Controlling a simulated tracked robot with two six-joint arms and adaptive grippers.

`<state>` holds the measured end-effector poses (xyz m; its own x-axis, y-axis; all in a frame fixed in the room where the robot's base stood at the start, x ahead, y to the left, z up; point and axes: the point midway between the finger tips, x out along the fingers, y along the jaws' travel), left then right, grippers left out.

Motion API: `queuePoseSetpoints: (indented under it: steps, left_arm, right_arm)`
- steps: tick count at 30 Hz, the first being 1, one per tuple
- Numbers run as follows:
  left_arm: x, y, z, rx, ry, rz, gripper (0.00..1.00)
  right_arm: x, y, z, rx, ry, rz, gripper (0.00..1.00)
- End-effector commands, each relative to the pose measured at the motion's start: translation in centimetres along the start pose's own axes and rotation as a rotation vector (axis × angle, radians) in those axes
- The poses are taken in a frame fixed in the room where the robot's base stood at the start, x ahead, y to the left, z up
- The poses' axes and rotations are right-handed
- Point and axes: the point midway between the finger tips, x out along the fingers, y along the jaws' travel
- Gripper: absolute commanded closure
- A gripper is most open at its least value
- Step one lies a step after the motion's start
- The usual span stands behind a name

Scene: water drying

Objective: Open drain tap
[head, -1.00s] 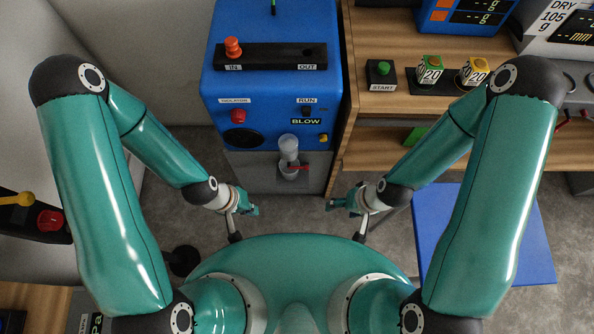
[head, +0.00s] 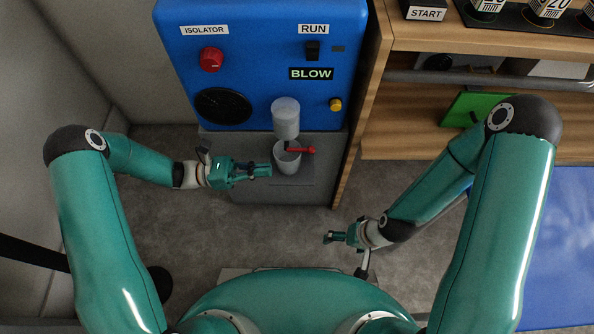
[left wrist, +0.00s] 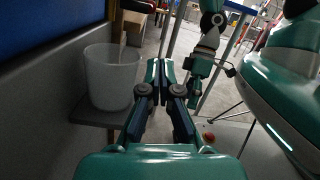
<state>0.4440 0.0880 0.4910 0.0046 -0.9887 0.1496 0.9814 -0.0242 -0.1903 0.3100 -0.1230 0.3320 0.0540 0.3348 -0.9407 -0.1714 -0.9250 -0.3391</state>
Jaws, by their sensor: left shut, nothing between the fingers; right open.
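The drain tap's red handle (head: 299,150) points to the right in the head view, just above a translucent cup (head: 288,161). A clear cylindrical bowl (head: 285,118) hangs above it on the blue machine. My left gripper (head: 270,170) is shut and empty, just left of the cup; I cannot tell whether it touches it. In the left wrist view, the shut fingers (left wrist: 160,68) lie to the right of the cup (left wrist: 110,78). The red handle is not clear there. My right gripper (head: 328,237) is open and empty, low over the floor to the right.
The blue machine (head: 260,60) carries a red isolator knob (head: 211,59), a RUN switch (head: 312,50), a BLOW display (head: 311,74) and a yellow button (head: 335,104). The cup stands on a small grey shelf (head: 292,181). A wooden shelf unit (head: 400,145) stands at right.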

Motion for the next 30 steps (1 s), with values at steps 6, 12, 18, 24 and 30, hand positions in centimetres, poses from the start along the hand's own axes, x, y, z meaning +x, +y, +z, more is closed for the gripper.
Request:
queuePoseSetpoints:
  steps: [6,12,18,24,30]
  left_arm:
    - [-1.1,1.4,0.8,0.0,-0.099,0.029,1.0]
    - [-1.1,1.4,0.9,-0.001,-0.099,0.028,1.0]
    - [-0.6,1.4,0.9,-0.001,-0.099,0.026,1.0]
    - [1.9,1.4,1.0,-0.002,-0.097,0.022,1.0]
    - [5.4,1.5,1.3,-0.001,-0.097,0.022,1.0]
  right_arm:
    - [1.3,0.5,0.0,0.0,0.001,0.0,0.07]
    - [1.2,0.4,0.0,0.0,0.001,0.0,0.07]
    - [1.3,0.5,0.0,0.0,0.001,0.0,0.07]
    - [1.7,0.6,0.0,0.0,0.001,0.0,0.07]
    - [2.4,0.9,0.0,0.0,0.001,0.0,0.07]
